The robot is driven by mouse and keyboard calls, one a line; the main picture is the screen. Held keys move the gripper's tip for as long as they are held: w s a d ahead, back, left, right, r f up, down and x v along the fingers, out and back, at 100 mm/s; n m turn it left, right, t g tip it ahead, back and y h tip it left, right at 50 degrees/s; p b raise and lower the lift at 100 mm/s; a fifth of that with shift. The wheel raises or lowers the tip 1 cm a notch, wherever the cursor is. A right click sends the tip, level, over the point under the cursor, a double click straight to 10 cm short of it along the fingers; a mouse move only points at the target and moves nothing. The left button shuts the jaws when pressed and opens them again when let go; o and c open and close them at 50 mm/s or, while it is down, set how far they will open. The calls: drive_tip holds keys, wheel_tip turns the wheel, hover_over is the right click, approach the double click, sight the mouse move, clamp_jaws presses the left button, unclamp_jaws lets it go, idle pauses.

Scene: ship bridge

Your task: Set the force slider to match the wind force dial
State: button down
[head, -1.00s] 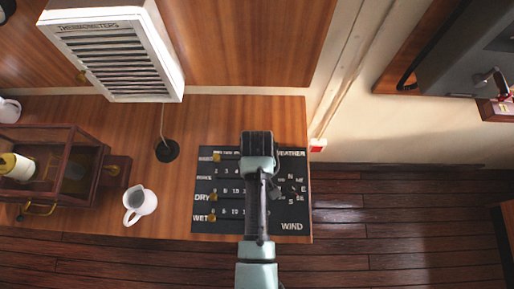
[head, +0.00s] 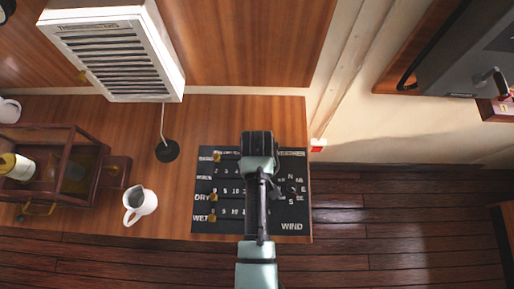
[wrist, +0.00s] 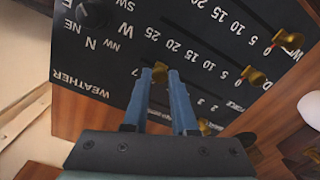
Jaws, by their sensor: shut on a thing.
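The black weather board (head: 205,178) lies on the wooden desk, with several rows of printed numbers and brass slider knobs. My gripper (wrist: 161,76) is over the board, its two blue fingers shut on a brass knob (wrist: 160,70). This knob lies in line with the row whose end label seems to read FORCE, so I take it for the force slider. In the head view my arm hides the gripper's tips and this knob. Other brass knobs sit at the label ends of their rows, by DRY (head: 213,197) and WET (head: 212,217). I cannot make out a wind force dial.
A compass-lettered wind knob (wrist: 90,14) is on the board near the fingers. A white jug (head: 140,203), a wooden glazed case (head: 68,150) and a white louvred box (head: 115,55) stand to the left. Open floor lies right of the desk.

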drive_tip(key=shift+d, duration=0.1)
drive_tip(key=d, duration=0.3)
drive_tip(key=shift+d+p, duration=0.15)
drive_tip(key=shift+p, duration=0.15)
drive_tip(key=c, duration=0.7)
unclamp_jaws()
drive_tip(key=shift+d, duration=0.1)
drive_tip(key=shift+r, duration=0.2)
wheel_tip(320, 180, up, 13)
drive_tip(key=shift+f+b, duration=0.15)
drive_tip(key=shift+b, duration=0.65)
